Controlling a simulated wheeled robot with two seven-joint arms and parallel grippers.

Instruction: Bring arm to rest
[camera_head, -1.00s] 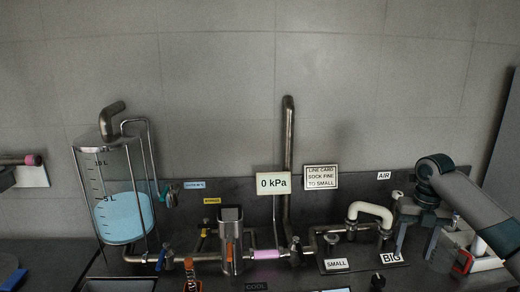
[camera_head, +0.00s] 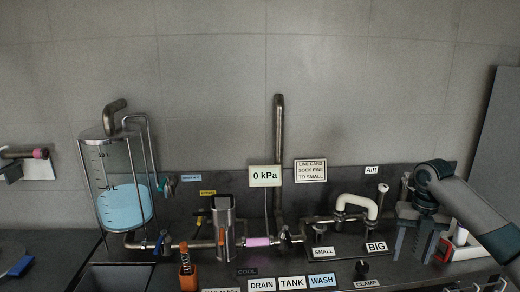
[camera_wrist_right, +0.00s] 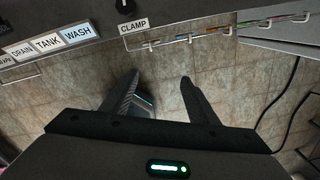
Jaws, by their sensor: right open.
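My right gripper (camera_head: 416,240) hangs at the right of the bench in the head view, with its dark fingers pointing down, right of the BIG label. In the right wrist view my right gripper (camera_wrist_right: 158,95) has its two fingers spread apart with nothing between them. Beyond the fingers are the tiled floor and the bench's front edge with the CLAMP label (camera_wrist_right: 134,26). My left gripper does not show in the head view.
A glass tank (camera_head: 122,205) with blue liquid stands at the left. A white U-shaped pipe (camera_head: 356,203) rises near the BIG label (camera_head: 376,247). A 0 kPa display (camera_head: 265,176) is at the middle. A red and white object (camera_head: 458,248) sits behind my right gripper.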

